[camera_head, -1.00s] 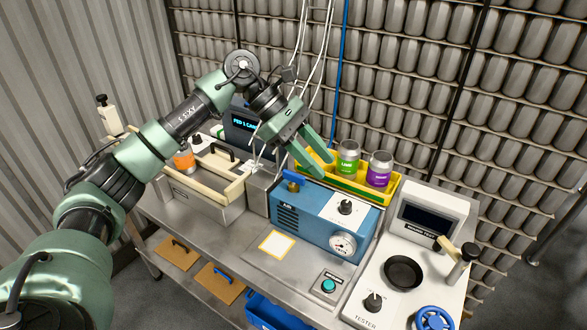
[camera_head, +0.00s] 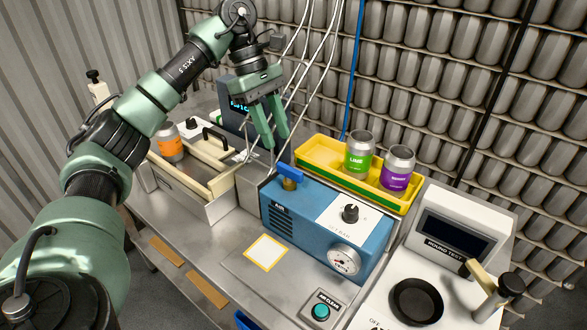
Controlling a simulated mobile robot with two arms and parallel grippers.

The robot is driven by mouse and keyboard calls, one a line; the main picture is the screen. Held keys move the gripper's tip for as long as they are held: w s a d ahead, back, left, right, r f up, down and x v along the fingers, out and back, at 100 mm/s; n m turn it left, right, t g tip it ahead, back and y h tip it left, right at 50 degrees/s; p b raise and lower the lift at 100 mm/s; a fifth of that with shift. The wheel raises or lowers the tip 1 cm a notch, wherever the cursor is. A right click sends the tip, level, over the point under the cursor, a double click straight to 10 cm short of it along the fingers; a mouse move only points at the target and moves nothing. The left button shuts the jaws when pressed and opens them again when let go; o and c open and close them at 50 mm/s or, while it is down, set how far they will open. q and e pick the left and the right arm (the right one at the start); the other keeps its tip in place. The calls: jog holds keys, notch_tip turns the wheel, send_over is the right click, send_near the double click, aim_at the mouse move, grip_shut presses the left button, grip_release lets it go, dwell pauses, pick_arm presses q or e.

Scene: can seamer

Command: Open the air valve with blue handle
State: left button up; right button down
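The air valve has a blue handle (camera_head: 291,173) on a brass body (camera_head: 289,184). It sits on the top left of the blue air box (camera_head: 325,225), which is marked AIR and carries a knob and a round gauge (camera_head: 344,260). My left gripper (camera_head: 277,143) is open and empty. Its two green fingers point down, just above and behind the blue handle in the picture, and appear apart from it. My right gripper is not in view.
A yellow tray (camera_head: 318,157) with a green-label can (camera_head: 360,152) and a purple-label can (camera_head: 398,170) stands behind the box. A wooden-railed bin (camera_head: 205,205) with an orange-label can (camera_head: 170,143) is at left. A white tester (camera_head: 450,240) stands at right. Thin hoses hang near my gripper.

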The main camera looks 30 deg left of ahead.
aim_at(288, 167)
pick_arm(q)
jog(key=shift+w+d+f, duration=0.1)
jog(key=shift+w+f, duration=0.15)
jog(key=shift+f, duration=0.2)
jog(key=shift+w+d+f, duration=0.1)
jog(key=shift+w+f, duration=0.1)
jog(key=shift+f, duration=0.25)
jog(key=x, duration=0.3)
jog(key=p+x, duration=0.1)
jog(key=x, duration=0.1)
jog(key=shift+s+d+f, duration=0.15)
jog(key=shift+s+f, duration=0.15)
jog(key=shift+d+f, duration=0.15)
jog(key=shift+f, duration=0.3)
grip_shut()
